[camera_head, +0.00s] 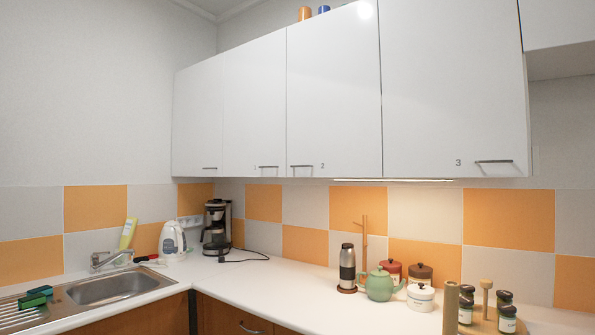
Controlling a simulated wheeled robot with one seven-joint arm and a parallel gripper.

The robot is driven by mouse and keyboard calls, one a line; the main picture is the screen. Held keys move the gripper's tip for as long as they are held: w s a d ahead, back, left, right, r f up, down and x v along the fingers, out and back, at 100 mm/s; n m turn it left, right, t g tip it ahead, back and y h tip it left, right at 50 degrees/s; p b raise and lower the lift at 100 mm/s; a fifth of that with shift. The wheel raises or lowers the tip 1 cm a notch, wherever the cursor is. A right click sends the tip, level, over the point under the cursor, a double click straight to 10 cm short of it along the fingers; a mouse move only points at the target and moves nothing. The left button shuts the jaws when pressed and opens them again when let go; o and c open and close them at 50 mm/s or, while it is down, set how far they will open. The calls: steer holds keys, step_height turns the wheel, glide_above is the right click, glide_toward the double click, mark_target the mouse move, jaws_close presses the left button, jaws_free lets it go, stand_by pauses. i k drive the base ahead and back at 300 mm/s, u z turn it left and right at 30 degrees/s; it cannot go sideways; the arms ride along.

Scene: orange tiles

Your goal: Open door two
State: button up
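Door two (334,95) is a flat white door in the row of wall cabinets, marked with a small "2" near its lower edge. It looks closed, flush with its neighbours. Its short metal bar handle (302,166) sits at the lower left corner, left of the number. Door one (254,105), to its left, has its handle at the lower right, close to door two's handle. Door three (450,85), to the right, is wider and also looks closed. My gripper is not in view.
Below the cabinets, the white counter (285,280) holds a coffee maker (216,228), a kettle (172,240), a steel flask (347,266), a green teapot (379,285) and several jars. A sink (112,288) is at left. The space in front of door two looks clear.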

mark_target(333, 107)
steer(key=z, duration=0.05)
steer(key=k, duration=0.45)
steer(key=u, duration=0.45)
steer(key=i, duration=1.7)
steer(key=z, duration=0.3)
